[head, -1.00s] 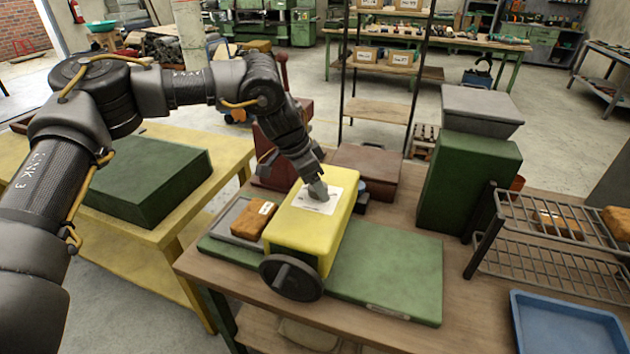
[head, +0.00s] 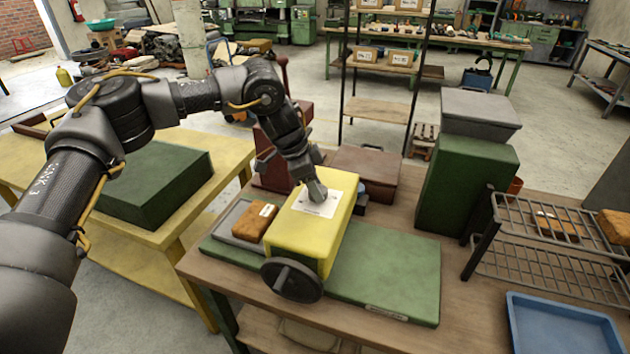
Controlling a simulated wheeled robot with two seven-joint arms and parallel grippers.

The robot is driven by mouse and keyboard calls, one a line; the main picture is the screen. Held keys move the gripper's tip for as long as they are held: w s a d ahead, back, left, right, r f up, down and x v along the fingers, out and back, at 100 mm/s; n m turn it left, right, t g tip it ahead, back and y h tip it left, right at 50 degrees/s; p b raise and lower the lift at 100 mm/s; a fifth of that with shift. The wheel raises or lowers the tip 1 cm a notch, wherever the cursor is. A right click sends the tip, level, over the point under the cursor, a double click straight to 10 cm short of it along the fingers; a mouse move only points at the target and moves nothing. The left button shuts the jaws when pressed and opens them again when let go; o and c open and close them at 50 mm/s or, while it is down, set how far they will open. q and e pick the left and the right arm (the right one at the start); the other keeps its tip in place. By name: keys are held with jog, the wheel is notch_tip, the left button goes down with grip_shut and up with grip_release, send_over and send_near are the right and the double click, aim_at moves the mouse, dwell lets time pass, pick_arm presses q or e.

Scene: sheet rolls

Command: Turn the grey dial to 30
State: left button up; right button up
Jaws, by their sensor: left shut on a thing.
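The grey dial (head: 317,192) sits on the white plate (head: 326,206) on top of the yellow machine housing (head: 312,231). My left gripper (head: 314,184) reaches down to the dial from above and is shut on it. The gripper and dial overlap, and the dial's pointer and the marks on the plate are too small to read. A dark handwheel (head: 292,280) is on the housing's front. My right gripper is not in view.
The housing stands on a green base (head: 388,277) on a wooden table. Beside it are a brown block (head: 255,222) at left, and a green box (head: 467,185), wire rack (head: 545,235) and blue tray (head: 563,325) at right. A dark red box (head: 367,173) stands behind.

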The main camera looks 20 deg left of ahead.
pick_arm(q)
jog(key=m+g+p, duration=0.1)
jog(key=m+p, duration=0.1)
jog(key=m+g+p, duration=0.1)
jog(key=m, duration=0.2)
jog(key=shift+w+r+p, duration=0.2)
jog(key=shift+p, duration=0.15)
jog(key=shift+w+f+m+g+p, duration=0.15)
jog(key=shift+m+g+p, duration=0.65)
jog(key=shift+m, duration=1.2)
jog(key=o, duration=1)
jog(key=shift+a+r, duration=0.1)
jog(key=shift+r, duration=0.15)
jog(key=v, duration=1)
